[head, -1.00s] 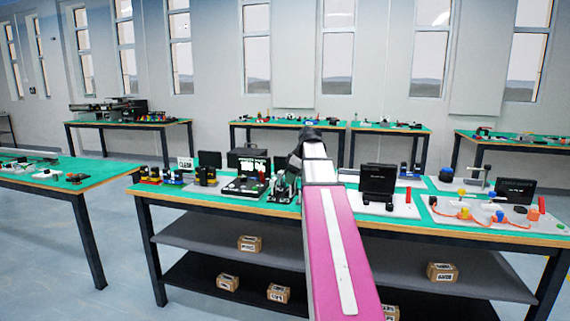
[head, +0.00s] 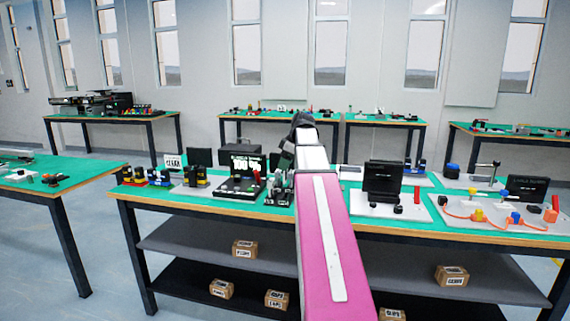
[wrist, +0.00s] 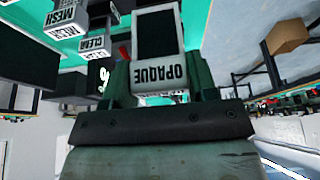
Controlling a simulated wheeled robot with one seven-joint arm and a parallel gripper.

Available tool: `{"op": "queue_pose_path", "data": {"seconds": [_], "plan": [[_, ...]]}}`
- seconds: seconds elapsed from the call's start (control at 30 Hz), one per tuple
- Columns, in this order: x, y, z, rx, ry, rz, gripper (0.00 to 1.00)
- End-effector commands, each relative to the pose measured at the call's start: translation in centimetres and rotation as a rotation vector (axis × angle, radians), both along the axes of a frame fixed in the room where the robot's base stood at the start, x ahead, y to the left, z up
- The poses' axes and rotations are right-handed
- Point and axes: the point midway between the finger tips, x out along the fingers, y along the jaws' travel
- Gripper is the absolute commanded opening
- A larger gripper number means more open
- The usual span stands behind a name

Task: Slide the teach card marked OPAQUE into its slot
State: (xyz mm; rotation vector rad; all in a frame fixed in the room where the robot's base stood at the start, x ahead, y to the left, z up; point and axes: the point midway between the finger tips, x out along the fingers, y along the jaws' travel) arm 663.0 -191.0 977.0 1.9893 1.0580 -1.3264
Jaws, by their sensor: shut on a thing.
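The OPAQUE card (wrist: 160,72), with a white label and a dark window, is between the fingers of my gripper (wrist: 160,92) in the wrist view. My gripper is shut on it. In the head view my arm covers most of the gripper, which is over the middle of the near table, right of a black device with a lit screen (head: 243,160); the held card cannot be made out there. A CLEAR card (wrist: 93,45) and a MESH card (wrist: 65,17) show at the upper left of the wrist view. I cannot make out the OPAQUE card's slot.
The near green table (head: 225,208) carries several devices. A white CLEAR sign (head: 173,161) stands left of the lit device. A black screen on a white base (head: 383,180) stands right of my arm. Boxes lie on the shelves below. Another green table (head: 75,172) is at left.

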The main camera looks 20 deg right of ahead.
Motion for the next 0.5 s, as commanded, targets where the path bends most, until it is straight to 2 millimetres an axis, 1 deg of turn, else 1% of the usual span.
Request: {"op": "queue_pose_path", "data": {"seconds": [0.27, 0.5], "plan": [[0.0, 0.0, -0.9, 0.001, 0.000, 0.000, 0.26], [-0.1, 0.0, -2.7, 0.001, -0.001, 0.000, 0.26]]}}
